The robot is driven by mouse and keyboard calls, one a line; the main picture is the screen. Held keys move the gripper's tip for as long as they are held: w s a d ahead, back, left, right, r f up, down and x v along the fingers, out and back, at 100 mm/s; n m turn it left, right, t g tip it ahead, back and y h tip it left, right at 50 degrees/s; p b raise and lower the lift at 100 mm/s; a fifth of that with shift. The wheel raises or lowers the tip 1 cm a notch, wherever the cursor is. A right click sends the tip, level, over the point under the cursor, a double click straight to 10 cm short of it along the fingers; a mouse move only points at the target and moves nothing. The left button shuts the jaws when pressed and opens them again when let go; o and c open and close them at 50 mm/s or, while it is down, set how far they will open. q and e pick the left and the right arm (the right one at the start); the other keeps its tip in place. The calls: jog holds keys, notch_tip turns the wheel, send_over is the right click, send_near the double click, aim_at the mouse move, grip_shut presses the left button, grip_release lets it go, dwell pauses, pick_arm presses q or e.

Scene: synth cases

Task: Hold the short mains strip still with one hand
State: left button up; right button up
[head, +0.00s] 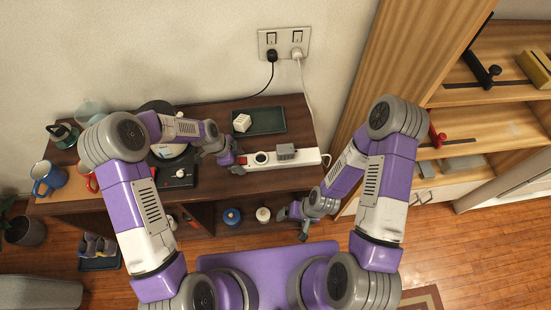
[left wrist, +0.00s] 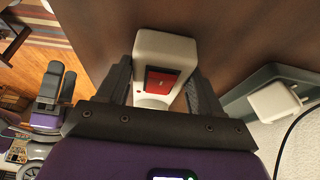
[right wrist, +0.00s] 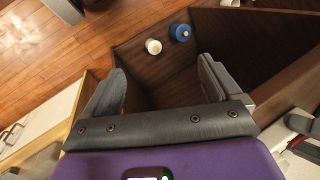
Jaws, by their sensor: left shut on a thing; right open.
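The short white mains strip (head: 309,157) lies along the front of the dark table in the head view. A grey plug block (head: 286,151) sits on it, with a dark round socket (head: 262,157) to the left. My left gripper (head: 237,160) is shut on the strip's left end. In the left wrist view, the strip's white end (left wrist: 158,45) with its red switch (left wrist: 162,82) is between my left fingers (left wrist: 165,85). My right gripper (head: 297,212) is open and empty, in front of the table and below the strip. Its fingers (right wrist: 162,90) show wide apart in the right wrist view.
A dark tray (head: 265,122) with a white adapter (head: 242,122) lies behind the strip. A white cable (head: 304,88) runs from the wall outlet (head: 284,42) towards the strip's right end. Mugs (head: 48,178) stand at left. Blue (head: 231,216) and white (head: 263,214) items sit below.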

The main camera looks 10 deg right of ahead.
jog(key=shift+w, duration=0.1)
jog(key=c, duration=0.4)
jog(key=m+g+y, duration=0.2)
jog(key=m+y, duration=0.4)
jog(key=m, duration=0.7)
send_near(288, 150)
jog(key=s+f, duration=0.4)
jog(key=f, duration=0.1)
jog(key=s+f, duration=0.3)
jog(key=shift+a, duration=0.25)
jog(key=shift+c, duration=0.2)
jog(key=w+r, duration=0.1)
jog(key=w, duration=0.1)
jog(key=w+r+m+t+y, duration=0.1)
jog(key=w+r, duration=0.1)
jog(key=w+r+m, duration=0.1)
jog(key=w+r, duration=0.1)
jog(key=shift+w+d+y, duration=0.25)
jog(key=shift+d+y, duration=0.1)
jog(key=shift+y, duration=0.05)
jog(key=shift+x, duration=4.4)
jog(key=shift+w, duration=0.2)
jog(key=shift+c, duration=0.5)
